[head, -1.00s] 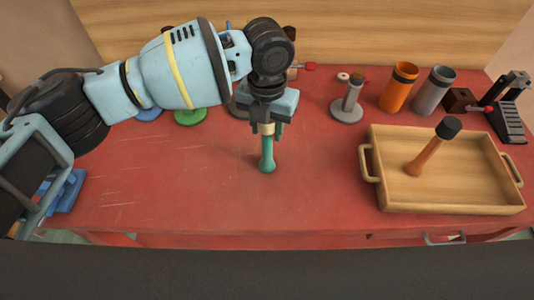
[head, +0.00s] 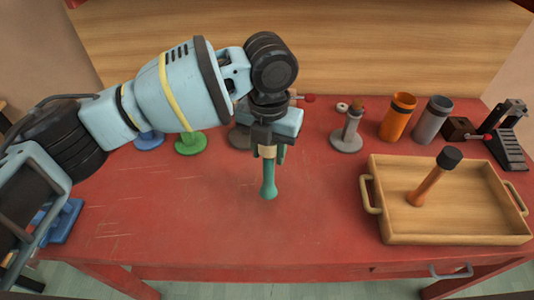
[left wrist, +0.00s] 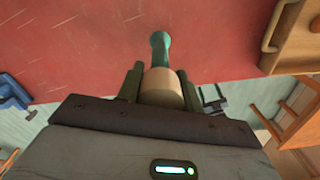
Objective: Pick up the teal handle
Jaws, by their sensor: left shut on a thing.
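My left gripper (head: 268,152) is shut on the teal handle (head: 268,184), gripping it at its pale tan upper part. The handle hangs upright, knobbed end down, over the middle of the red table; I cannot tell whether its end touches the table. In the left wrist view the gripper's fingers (left wrist: 160,86) sit on both sides of the tan part, and the teal end (left wrist: 160,46) points away over the red surface. My right gripper is not in view.
A wooden tray (head: 378,222) with an orange, black-capped handle (head: 433,178) stands at the right. Behind it are an orange cup (head: 397,118), a grey cup (head: 432,122) and a black pedal (head: 506,150). Green (head: 191,145) and blue (head: 149,140) discs lie at the back left. The table's front middle is clear.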

